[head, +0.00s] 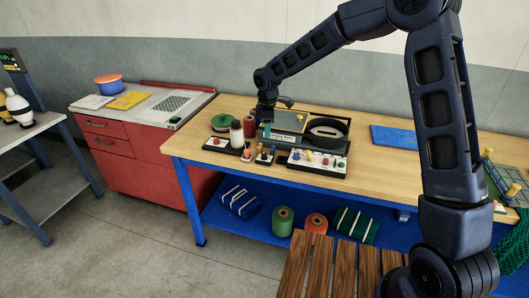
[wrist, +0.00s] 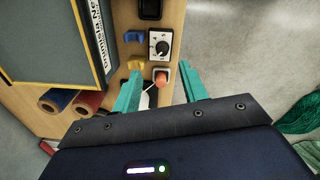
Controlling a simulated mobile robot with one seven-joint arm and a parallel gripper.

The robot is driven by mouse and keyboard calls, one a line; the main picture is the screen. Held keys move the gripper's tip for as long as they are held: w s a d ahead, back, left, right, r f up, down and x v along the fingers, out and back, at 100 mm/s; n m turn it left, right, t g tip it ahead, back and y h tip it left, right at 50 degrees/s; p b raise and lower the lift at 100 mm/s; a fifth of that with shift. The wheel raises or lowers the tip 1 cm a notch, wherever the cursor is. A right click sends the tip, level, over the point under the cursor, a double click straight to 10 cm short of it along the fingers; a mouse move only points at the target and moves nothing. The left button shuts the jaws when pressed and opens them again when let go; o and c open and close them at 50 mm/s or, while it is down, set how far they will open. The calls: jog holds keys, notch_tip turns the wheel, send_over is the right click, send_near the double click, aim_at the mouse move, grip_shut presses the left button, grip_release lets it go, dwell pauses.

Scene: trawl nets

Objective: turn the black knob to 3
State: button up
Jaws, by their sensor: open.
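The black knob (wrist: 160,47) sits on a white dial plate with printed numbers, upper middle of the wrist view. The numbers are small, and I cannot tell clearly which one it points to. In the head view its small dark unit (head: 265,157) stands near the table's front edge, too small to read. My gripper (wrist: 160,90) is open, its two teal fingers apart. In the wrist view the fingers lie below the knob, and an orange-red knob or button (wrist: 161,78) appears between their tips. In the head view my gripper (head: 266,131) hangs above the units.
A blue part (wrist: 134,37) and a yellow part (wrist: 136,64) sit left of the dial. A labelled box (wrist: 50,40) stands farther left.

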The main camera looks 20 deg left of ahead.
aim_at(264, 156)
jog(key=f, duration=0.4)
jog(key=a+f, duration=0.1)
jog(key=f, duration=0.6)
jog(key=shift+a+f, duration=0.15)
jog(key=shift+f, duration=0.15)
grip_shut()
